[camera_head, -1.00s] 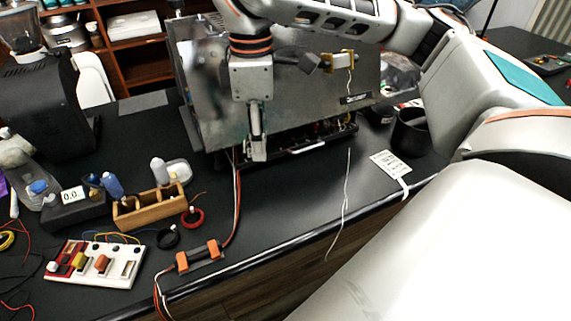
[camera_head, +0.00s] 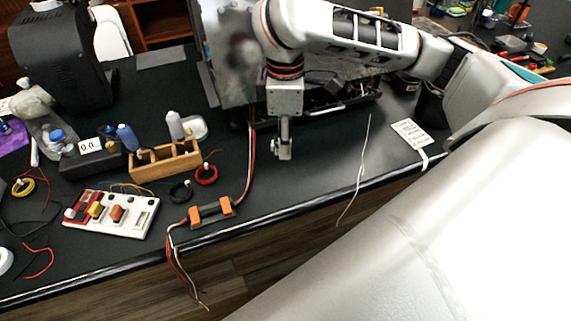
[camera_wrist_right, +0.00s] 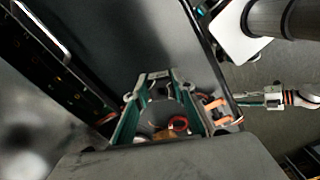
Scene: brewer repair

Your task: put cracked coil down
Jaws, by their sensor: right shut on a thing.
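My right gripper (camera_head: 283,152) points down above the dark bench, in front of the machine (camera_head: 228,50). It is shut on a small grey piece (camera_wrist_right: 158,76), seen between the fingers in the right wrist view; I take it to be the cracked coil. The coil's shape is mostly hidden, and no crack can be made out. In the head view the held part is too small to tell from the fingertips. My left gripper (camera_wrist_right: 273,98) seems to show at the right of the wrist view, too small to tell its state.
A wooden holder (camera_head: 165,161), a red ring (camera_head: 206,174), a black ring (camera_head: 180,191) and an orange-ended part with wires (camera_head: 211,212) lie to the left. A white tag (camera_head: 411,132) and a loose white wire (camera_head: 360,170) are to the right. Bare bench lies below the gripper.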

